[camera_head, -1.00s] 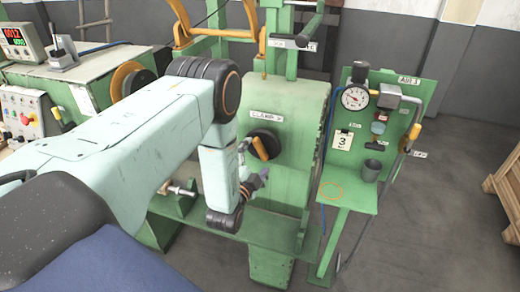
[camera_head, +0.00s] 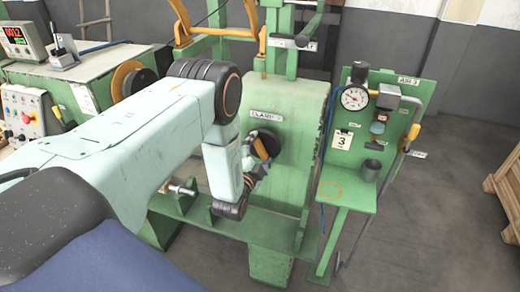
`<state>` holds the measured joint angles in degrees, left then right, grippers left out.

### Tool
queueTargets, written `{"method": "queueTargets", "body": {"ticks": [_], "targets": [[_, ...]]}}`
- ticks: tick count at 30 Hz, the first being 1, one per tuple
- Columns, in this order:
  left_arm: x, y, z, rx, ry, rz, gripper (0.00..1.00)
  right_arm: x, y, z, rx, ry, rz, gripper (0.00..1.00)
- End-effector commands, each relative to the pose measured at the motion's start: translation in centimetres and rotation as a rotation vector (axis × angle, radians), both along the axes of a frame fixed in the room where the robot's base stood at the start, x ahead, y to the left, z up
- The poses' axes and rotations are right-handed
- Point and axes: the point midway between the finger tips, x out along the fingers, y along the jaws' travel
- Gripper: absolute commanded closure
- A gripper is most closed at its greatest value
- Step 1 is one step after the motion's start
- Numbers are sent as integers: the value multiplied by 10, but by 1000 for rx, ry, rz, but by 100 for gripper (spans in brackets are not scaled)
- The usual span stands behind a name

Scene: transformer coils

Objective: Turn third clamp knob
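The clamp knob (camera_head: 270,143), a dark round disc with an orange handle bar, is on the front of a green upright housing (camera_head: 297,120). A "CLAMP" label (camera_head: 266,115) sits above it; its last character is unclear. My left arm reaches in from the left, and my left gripper (camera_head: 256,155) is at the left side of the knob, with its fingers close to the orange bar. The gripper and wrist cover the knob's left part. I cannot tell whether the fingers touch or grip the bar. My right gripper is out of view.
A control box (camera_head: 24,112) is at the left. A wooden crate (camera_head: 508,190) is at the right edge. Grey floor lies open between.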

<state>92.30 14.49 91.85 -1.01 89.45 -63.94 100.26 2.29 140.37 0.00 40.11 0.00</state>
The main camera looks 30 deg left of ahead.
Motion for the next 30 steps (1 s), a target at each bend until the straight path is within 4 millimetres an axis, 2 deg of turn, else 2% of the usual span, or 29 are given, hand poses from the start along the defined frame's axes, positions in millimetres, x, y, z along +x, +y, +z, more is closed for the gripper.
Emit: {"method": "queueTargets", "body": {"ticks": [1,8,13,21,29,30], "targets": [[2,1,2,0,-4,1,36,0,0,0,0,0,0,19],[3,1,3,1,-7,1,55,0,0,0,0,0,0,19],[4,1,4,12,-8,2,55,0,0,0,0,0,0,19],[5,1,6,127,16,3,55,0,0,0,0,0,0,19],[5,1,6,132,15,4,55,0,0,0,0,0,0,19],[5,1,6,132,15,4,21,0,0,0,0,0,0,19]]}}
